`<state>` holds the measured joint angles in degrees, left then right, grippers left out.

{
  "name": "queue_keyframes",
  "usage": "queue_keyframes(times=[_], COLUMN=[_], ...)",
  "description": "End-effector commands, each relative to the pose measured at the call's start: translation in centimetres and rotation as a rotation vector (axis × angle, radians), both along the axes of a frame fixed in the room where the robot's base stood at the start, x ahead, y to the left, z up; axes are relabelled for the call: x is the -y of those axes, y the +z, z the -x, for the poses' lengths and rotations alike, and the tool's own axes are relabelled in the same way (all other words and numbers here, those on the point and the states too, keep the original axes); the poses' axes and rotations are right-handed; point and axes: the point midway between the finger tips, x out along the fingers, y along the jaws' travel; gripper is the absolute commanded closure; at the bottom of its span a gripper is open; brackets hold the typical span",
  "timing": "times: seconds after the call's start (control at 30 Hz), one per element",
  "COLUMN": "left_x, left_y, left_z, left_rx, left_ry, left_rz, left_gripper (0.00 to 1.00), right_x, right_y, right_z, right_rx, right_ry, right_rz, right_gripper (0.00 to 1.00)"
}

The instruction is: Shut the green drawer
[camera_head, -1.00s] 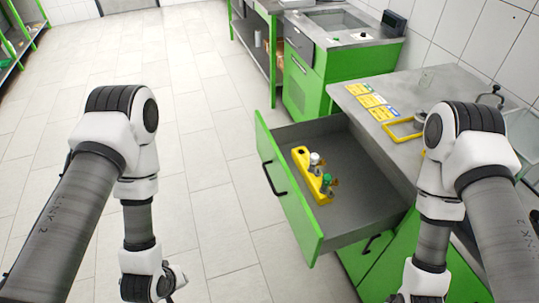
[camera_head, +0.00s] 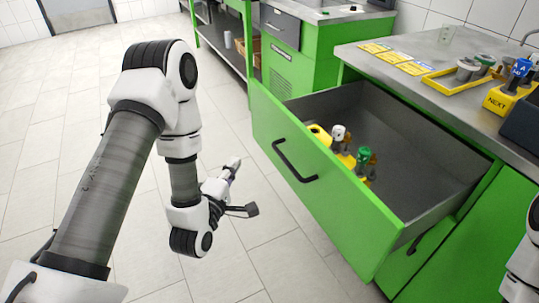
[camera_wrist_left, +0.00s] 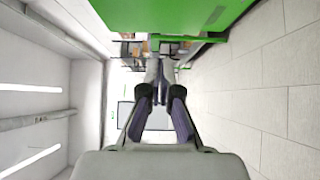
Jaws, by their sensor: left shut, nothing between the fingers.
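The green drawer (camera_head: 325,190) is pulled far out of the green workbench, with its green front and black handle (camera_head: 294,161) facing my left arm. Inside its grey tray stands a yellow holder with a white-topped and a green-topped item (camera_head: 364,155). My left gripper (camera_head: 235,164) is shut and empty, to the left of the drawer front and apart from it. In the left wrist view its fingers (camera_wrist_left: 160,95) are together, and a green panel (camera_wrist_left: 165,15) fills the top. My right gripper is not in view; only part of the right arm shows at the right edge.
The grey worktop (camera_head: 400,65) above the drawer carries yellow cards, a yellow tray and several fittings (camera_head: 485,68). Another green cabinet (camera_head: 290,70) stands behind. The tiled floor (camera_head: 90,130) on the left is clear.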

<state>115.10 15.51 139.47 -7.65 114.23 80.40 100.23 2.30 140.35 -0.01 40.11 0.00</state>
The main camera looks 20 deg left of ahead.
Motion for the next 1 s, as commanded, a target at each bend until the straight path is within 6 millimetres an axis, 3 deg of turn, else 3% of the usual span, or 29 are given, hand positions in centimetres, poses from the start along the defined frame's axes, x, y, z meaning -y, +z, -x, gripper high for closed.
queue_keyframes(times=[0.17,0.6,0.8,1.0], left_x=[-0.1,-0.9,1.0,1.3], left_y=[0.3,0.2,0.1,0.1], left_z=[-1.4,-10.5,-12.7,-13.1], left_rx=[0.005,0.003,0.0,-0.001], left_ry=[-0.001,-0.004,-0.003,0.0], left_rz=[-0.002,-0.003,-0.004,-0.001], left_gripper=[1.0,1.0,1.0,1.0], right_x=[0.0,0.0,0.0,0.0], right_y=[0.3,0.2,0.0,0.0], right_z=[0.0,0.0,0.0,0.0], right_rx=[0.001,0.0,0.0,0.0], right_ry=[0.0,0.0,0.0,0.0], right_rz=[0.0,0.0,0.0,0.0], right_gripper=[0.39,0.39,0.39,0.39])
